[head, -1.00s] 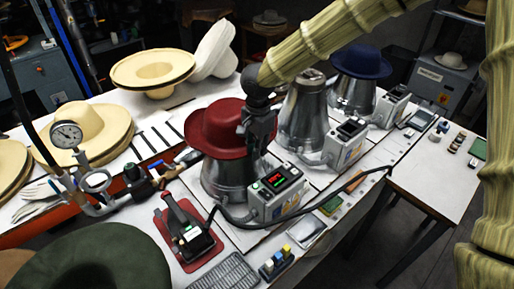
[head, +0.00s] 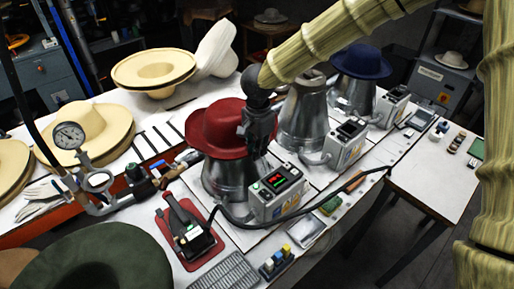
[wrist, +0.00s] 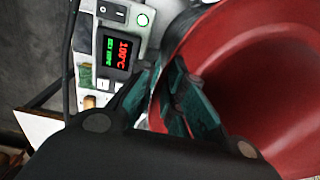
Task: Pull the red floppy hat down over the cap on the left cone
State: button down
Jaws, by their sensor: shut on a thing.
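The red floppy hat (head: 213,128) sits over the top of the left metal cone (head: 228,180) in the head view. Its brim hangs around the upper cone and hides any cap under it. My gripper (head: 254,150) is at the hat's right side, fingers pointing down at the brim. In the wrist view the fingers (wrist: 178,100) are closed on the edge of the red hat (wrist: 255,75), whose surface fills the right half.
A control box (head: 277,192) with a lit display stands right in front of the left cone. A bare middle cone (head: 303,120) and a cone with a blue hat (head: 362,63) stand behind to the right. A pressure gauge (head: 69,135) on pipes rises at left.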

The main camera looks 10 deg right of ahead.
jog(key=shift+f+p, duration=0.35)
jog(key=shift+f, duration=0.1)
dwell(0.8)
jog(key=c, duration=1.5)
grip_release()
jog(key=shift+o, duration=0.2)
jog(key=shift+r+p, duration=3.75)
jog(key=shift+p, duration=0.5)
